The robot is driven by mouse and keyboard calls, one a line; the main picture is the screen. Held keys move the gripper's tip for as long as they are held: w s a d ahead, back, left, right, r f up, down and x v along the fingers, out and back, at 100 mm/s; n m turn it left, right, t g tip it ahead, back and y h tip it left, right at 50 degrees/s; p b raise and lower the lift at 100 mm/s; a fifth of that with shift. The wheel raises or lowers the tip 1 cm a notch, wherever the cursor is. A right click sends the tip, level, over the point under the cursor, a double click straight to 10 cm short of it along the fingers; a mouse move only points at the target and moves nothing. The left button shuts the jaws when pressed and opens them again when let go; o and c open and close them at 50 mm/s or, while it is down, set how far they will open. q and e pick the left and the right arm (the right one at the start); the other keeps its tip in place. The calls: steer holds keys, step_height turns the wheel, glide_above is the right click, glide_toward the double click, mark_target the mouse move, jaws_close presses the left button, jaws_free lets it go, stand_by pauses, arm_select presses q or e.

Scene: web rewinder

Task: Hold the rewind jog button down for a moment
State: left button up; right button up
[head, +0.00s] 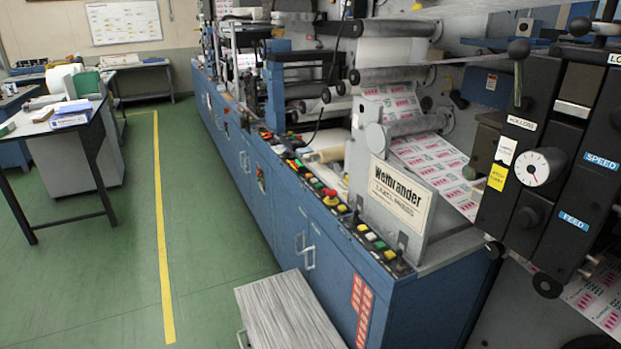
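A row of coloured push buttons (376,241) runs along the front edge of the blue machine, below the Webtrander sign plate (401,199). It has yellow, green and white caps, and a dark switch stands at its right end. A red mushroom button (330,193) sits further left on the same edge, and more small buttons (300,167) lie beyond it. The labels are too small to read, so I cannot tell which one is the rewind jog button. Neither of my grippers is in view.
A black control panel (545,150) with a white dial and SPEED and FEED labels stands at the right. A grey step-like box (285,310) sits on the floor against the machine. The green floor (215,270) to its left is clear. A table (60,125) stands further left.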

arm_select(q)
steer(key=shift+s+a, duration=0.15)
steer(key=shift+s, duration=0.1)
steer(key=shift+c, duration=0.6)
